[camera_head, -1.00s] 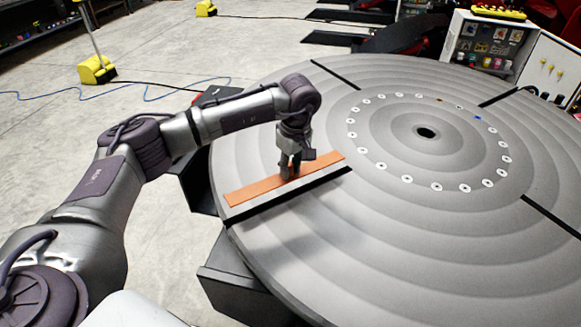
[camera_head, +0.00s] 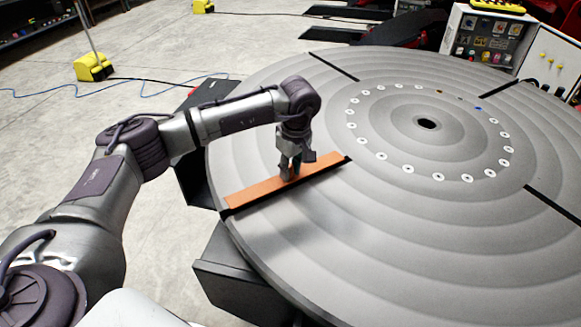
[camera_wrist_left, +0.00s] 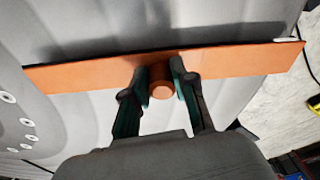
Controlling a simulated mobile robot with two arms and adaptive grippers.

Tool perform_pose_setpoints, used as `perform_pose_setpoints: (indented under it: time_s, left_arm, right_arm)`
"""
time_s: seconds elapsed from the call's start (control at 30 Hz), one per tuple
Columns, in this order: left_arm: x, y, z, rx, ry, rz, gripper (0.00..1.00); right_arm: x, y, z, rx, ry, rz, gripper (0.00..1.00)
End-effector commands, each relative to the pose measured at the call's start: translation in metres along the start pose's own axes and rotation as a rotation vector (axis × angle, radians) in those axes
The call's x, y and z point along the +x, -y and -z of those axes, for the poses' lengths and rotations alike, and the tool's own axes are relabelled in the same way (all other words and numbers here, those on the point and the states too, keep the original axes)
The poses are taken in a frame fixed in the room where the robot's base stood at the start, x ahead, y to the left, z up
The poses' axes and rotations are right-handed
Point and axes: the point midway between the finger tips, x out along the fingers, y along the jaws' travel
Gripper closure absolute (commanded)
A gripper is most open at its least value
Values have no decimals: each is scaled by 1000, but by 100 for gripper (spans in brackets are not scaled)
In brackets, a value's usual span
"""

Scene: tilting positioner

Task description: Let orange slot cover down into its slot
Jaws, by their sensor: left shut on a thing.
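The orange slot cover (camera_head: 254,191) is a long flat strip, held at or just above the round grey table, along the far side of a dark slot (camera_head: 290,188). My left gripper (camera_head: 290,172) is shut on the cover's round orange knob (camera_wrist_left: 162,90), near the middle of the strip. The wrist view shows the cover's orange face (camera_wrist_left: 235,63) and a dark shadow band beside it. Whether the cover touches the table cannot be told. My right gripper is not in view.
The large round table (camera_head: 400,230) has other dark slots, one at the far left (camera_head: 333,66) and one at the right (camera_head: 553,211). A ring of white discs surrounds its centre hole (camera_head: 427,123). A control box (camera_head: 487,45) stands behind it.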

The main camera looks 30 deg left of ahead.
Motion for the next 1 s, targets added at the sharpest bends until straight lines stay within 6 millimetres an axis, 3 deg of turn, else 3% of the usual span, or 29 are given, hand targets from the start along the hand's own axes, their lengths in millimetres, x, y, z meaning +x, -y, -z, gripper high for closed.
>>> perform_pose_setpoints:
  time_s: [0.37,1.0]
  left_arm:
    - [1,0,0,0,0,-2,100]
    - [26,0,-3,0,0,-2,100]
  right_arm:
    - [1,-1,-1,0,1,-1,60]
    - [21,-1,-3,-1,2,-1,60]
